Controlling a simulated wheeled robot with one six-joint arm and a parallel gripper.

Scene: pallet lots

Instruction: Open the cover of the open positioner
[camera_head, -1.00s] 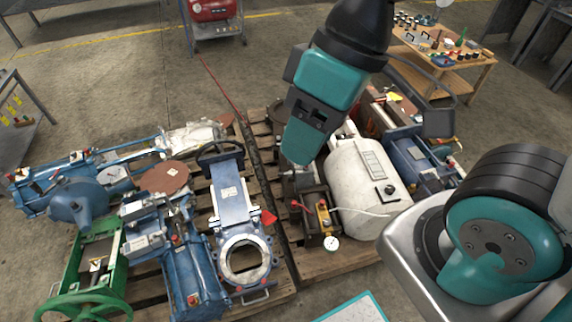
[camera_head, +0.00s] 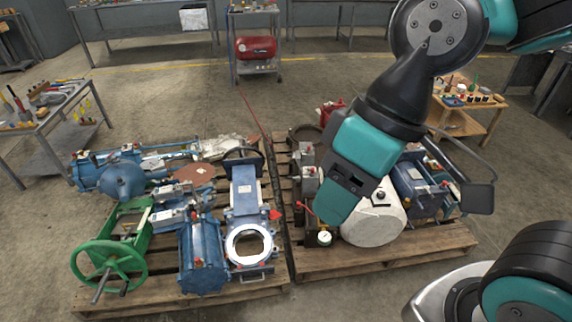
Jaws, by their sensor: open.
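My gripper (camera_head: 335,207) is at the end of the teal and black arm, in front of the right pallet (camera_head: 400,258). It points down and left, above the white tank (camera_head: 374,222) and to the right of the small grey fittings (camera_head: 308,184). It holds nothing that I can see, and its fingertips are hard to make out. I cannot tell surely which part is the open positioner. Small grey boxes (camera_head: 172,217) sit on the blue actuators of the left pallet (camera_head: 262,284). My arm hides part of the right pallet's load.
A green handwheel (camera_head: 108,268) and a blue gate valve (camera_head: 246,205) crowd the left pallet. A gauge (camera_head: 324,238) and a blue motor (camera_head: 415,182) are on the right one. A red compressor (camera_head: 256,47) stands on a rack behind.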

